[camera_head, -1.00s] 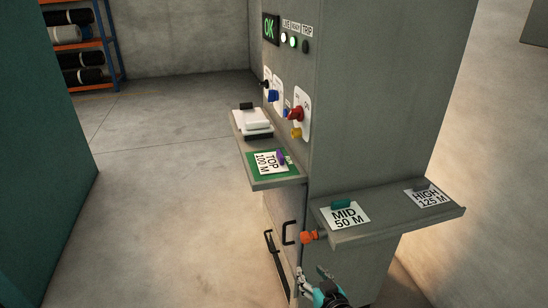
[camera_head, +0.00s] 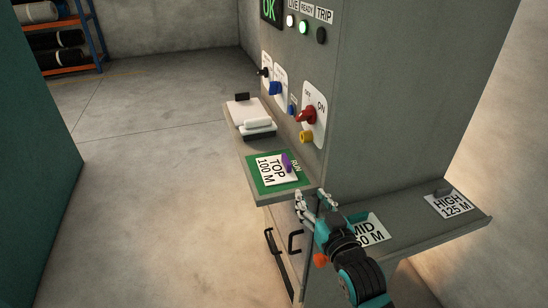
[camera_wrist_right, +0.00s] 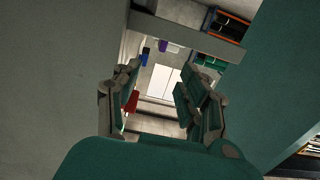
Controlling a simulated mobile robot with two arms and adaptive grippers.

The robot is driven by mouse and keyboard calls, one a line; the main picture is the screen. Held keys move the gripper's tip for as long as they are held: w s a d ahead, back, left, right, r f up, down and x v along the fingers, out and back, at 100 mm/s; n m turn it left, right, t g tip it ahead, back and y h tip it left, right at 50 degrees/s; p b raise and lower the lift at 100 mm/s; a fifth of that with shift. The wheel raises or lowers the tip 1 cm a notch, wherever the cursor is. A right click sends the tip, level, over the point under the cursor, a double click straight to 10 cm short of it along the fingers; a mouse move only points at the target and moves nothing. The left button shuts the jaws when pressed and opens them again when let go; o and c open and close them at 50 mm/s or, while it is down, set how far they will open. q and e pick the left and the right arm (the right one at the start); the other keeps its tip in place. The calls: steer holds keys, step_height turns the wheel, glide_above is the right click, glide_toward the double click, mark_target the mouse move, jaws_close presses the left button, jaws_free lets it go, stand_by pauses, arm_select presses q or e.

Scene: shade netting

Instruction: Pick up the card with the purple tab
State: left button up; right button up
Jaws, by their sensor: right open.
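The card with the purple tab, marked TOP 100 M (camera_head: 268,173), lies on a green patch on the small left shelf (camera_head: 285,198) of the grey cabinet. Its purple tab (camera_head: 286,161) stands up near the card's right side. My right gripper (camera_head: 312,200) is open and empty. In the head view its fingertips are just right of and below the card, by the shelf's front right corner. The right wrist view shows both fingers (camera_wrist_right: 158,92) apart, with a small purple patch (camera_wrist_right: 168,47) beyond them. My left gripper is not in view.
The MID 50 M card (camera_head: 372,230), partly hidden by my right arm, and the HIGH 125 M card (camera_head: 451,204) lie on the right shelf (camera_head: 425,235). Red (camera_head: 306,117) and blue (camera_head: 275,89) knobs stick out above the left shelf. A white block (camera_head: 250,112) sits behind the card.

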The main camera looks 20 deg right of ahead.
steer(key=p, duration=0.2)
glide_toward(289, 163)
steer(key=w, duration=0.2)
steer(key=shift+w+d+f, duration=0.1)
steer(key=shift+w+d, duration=0.1)
steer(key=shift+w, duration=0.2)
steer(key=w, duration=0.3)
steer(key=shift+f, duration=0.25)
steer(key=shift+w+a+r+p, duration=0.15)
steer(key=shift+w+p, duration=0.3)
steer(key=shift+w, duration=0.4)
steer(key=w, duration=0.2)
steer(key=w+p, duration=0.1)
steer(key=shift+w+a, duration=0.25)
steer(key=shift+w, duration=0.55)
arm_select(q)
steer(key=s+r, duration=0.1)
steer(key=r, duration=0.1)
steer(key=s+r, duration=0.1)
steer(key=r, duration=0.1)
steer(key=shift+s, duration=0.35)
arm_select(e)
jaws_close()
